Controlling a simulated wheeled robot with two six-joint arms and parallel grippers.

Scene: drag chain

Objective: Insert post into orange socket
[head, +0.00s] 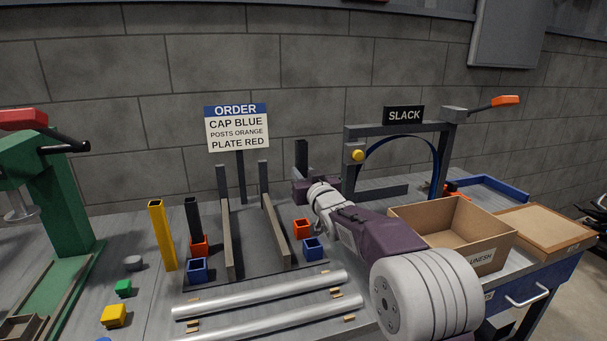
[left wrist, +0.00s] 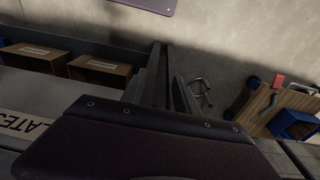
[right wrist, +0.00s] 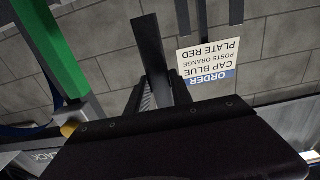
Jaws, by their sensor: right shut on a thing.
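My right gripper (head: 308,188) is shut on a dark post (head: 301,157). The post stands about upright above the back of the bench; it also shows between the fingers in the right wrist view (right wrist: 149,45). An orange socket (head: 302,229) sits empty on the bench plate, in front of and below the gripper. A second orange socket (head: 199,246) at the left has a dark post (head: 193,217) standing in it.
Blue sockets (head: 197,270) (head: 312,249) stand in front of the orange ones. Two upright rails (head: 228,240) (head: 276,232) lie between them. A yellow post (head: 161,235) stands at left. Metal tubes (head: 262,292) lie in front. An open cardboard box (head: 450,235) and the slack frame (head: 400,130) are at right.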

